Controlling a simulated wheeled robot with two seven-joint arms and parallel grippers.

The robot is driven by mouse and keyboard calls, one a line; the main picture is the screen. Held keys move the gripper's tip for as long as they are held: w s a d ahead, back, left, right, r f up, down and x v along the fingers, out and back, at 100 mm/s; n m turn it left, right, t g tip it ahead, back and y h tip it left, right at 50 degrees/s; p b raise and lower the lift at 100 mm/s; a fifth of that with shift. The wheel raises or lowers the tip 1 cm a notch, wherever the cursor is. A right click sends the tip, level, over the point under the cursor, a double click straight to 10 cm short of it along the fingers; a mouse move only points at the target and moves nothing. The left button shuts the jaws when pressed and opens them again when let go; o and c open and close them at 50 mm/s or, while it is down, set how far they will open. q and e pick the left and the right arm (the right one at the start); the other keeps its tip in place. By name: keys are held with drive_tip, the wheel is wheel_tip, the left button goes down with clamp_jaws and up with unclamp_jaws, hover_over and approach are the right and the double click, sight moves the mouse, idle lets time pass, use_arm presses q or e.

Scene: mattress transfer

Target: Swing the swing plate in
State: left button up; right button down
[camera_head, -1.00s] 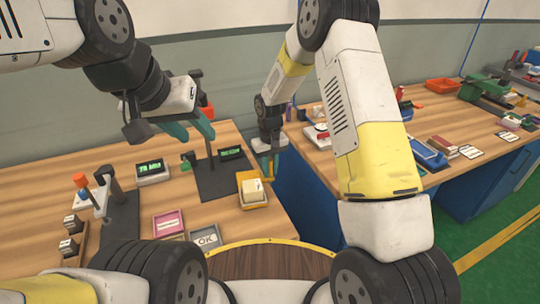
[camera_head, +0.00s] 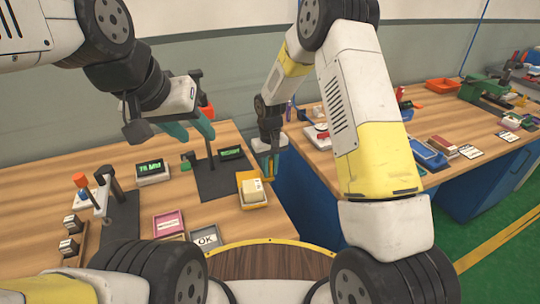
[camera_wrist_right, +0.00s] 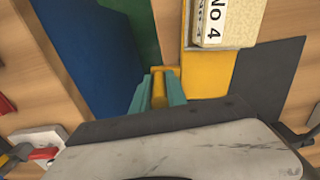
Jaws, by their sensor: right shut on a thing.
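A yellow plate (camera_head: 262,204) carries a pale block on the left bench, near its right edge. The same yellow plate shows in the right wrist view (camera_wrist_right: 205,75), with the block marked "NO 4" on it. My right gripper (camera_wrist_right: 159,92) is shut on a small yellow post or handle (camera_wrist_right: 159,80), just left of the plate in that view. Whether the post joins the plate cannot be told. In the head view my right gripper (camera_head: 270,165) is just above and right of the plate. My left gripper (camera_head: 189,130) hangs open and empty over the bench.
A dark stand (camera_head: 212,180) with a small display is left of the plate. Another display (camera_head: 152,170), a pink tray (camera_head: 168,222) and a clamp fixture (camera_head: 102,195) stand further left. A second bench (camera_head: 455,178) with several items is to the right, beyond a gap.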

sight(245, 182)
drive_tip(key=shift+s+m, duration=0.2)
drive_tip(key=shift+m, duration=0.1)
drive_tip(key=shift+s+a+m, duration=0.25)
drive_tip(key=shift+s+m, duration=0.35)
drive_tip(key=shift+m, duration=0.3)
drive_tip(key=shift+s+a+m, duration=0.25)
drive_tip(key=shift+s+m, duration=0.3)
drive_tip(key=shift+m, duration=0.35)
drive_tip(key=shift+s+a+m, duration=0.45)
drive_tip(key=shift+s+m, duration=0.1)
drive_tip(key=shift+m, duration=0.4)
drive_tip(key=shift+s+a+m, duration=0.4)
drive_tip(key=shift+s+m, duration=0.1)
drive_tip(key=shift+m, duration=0.45)
drive_tip(key=shift+s+a+m, duration=0.4)
drive_tip(key=shift+a+m, duration=0.3)
drive_tip(key=shift+m, duration=0.4)
drive_tip(key=shift+s+a+m, duration=0.35)
drive_tip(key=shift+a+m, duration=0.3)
drive_tip(key=shift+m, duration=0.45)
drive_tip(key=shift+s+a+m, duration=0.2)
drive_tip(key=shift+a+m, duration=1.05)
drive_tip(key=shift+m, duration=0.55)
drive_tip(key=shift+a, duration=0.1)
drive_tip(key=c, duration=1.3)
unclamp_jaws()
